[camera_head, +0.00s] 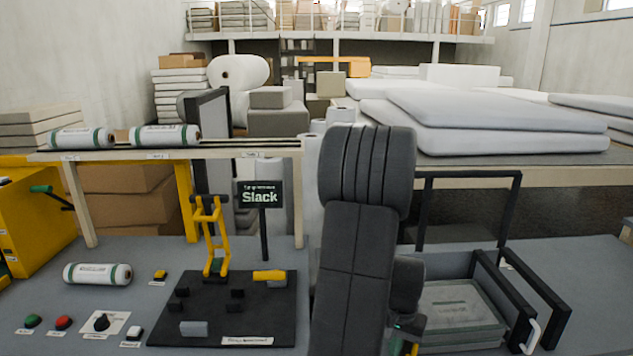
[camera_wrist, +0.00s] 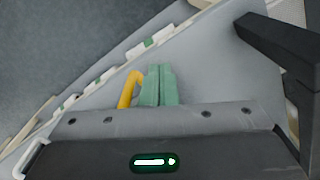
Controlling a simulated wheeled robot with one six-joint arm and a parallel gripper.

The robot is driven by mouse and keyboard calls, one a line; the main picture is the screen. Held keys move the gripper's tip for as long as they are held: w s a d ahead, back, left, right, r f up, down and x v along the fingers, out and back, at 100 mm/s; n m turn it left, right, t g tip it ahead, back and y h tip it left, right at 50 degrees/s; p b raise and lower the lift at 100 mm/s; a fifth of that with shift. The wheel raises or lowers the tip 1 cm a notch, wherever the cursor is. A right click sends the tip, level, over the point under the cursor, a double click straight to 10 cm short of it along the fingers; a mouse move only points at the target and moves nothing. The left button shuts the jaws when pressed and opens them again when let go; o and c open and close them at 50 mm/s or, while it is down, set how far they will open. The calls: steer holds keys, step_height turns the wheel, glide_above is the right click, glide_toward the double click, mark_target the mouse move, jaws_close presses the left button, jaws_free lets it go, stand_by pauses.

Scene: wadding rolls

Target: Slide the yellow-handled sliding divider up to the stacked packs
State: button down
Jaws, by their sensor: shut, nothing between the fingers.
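My gripper (camera_head: 408,328) is low at the bottom centre of the head view, partly hidden by my dark arm. Its green fingers (camera_wrist: 158,84) are together and empty in the wrist view. A curved yellow handle (camera_wrist: 130,88) shows just left of the fingers, very close to them; contact cannot be told. A bit of yellow (camera_head: 414,348) also shows below my gripper in the head view. The divider's panel cannot be made out. Grey-green flat packs (camera_head: 455,304) lie stacked in the grey tray (camera_head: 449,264) to the right of my gripper.
Black frame bars (camera_head: 540,290) stand at the tray's right side. A dark board (camera_head: 215,310) with a yellow lever (camera_head: 212,235) and a "Slack" sign (camera_head: 260,193) stands left of my arm. A wrapped roll (camera_head: 97,273) lies at the left of the bench.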

step_height(320, 180, up, 7)
steer(key=p, duration=0.4)
stand_by(0.4)
step_height(320, 180, down, 9)
steer(key=b, duration=0.6)
